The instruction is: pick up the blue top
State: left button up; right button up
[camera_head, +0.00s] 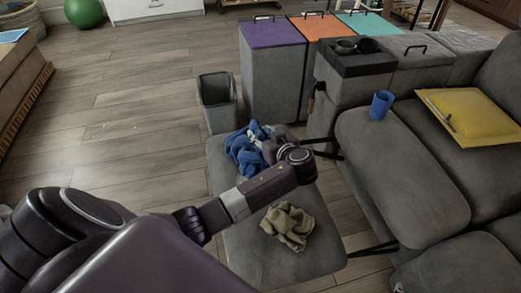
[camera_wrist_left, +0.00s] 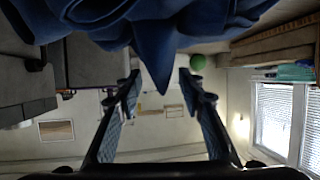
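The blue top (camera_head: 243,150) lies crumpled on the far part of the grey ottoman (camera_head: 262,262), with a paler patch on its far side. My left arm reaches across the ottoman, and my left gripper (camera_head: 268,148) is at the right side of the blue top. In the left wrist view, the gripper (camera_wrist_left: 160,77) is open, with its two fingers apart. The blue cloth (camera_wrist_left: 150,35) fills the top of that view, and one pointed fold hangs between the fingertips. I cannot tell whether the fingers touch it. My right gripper is not in view.
A crumpled olive cloth (camera_head: 288,226) lies nearer on the ottoman. A grey bin (camera_head: 217,102) stands behind it. The wooden floor at left is clear.

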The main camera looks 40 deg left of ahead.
pick_arm(q)
grip_shut()
dwell(0.3)
jog(key=shift+r, duration=0.15)
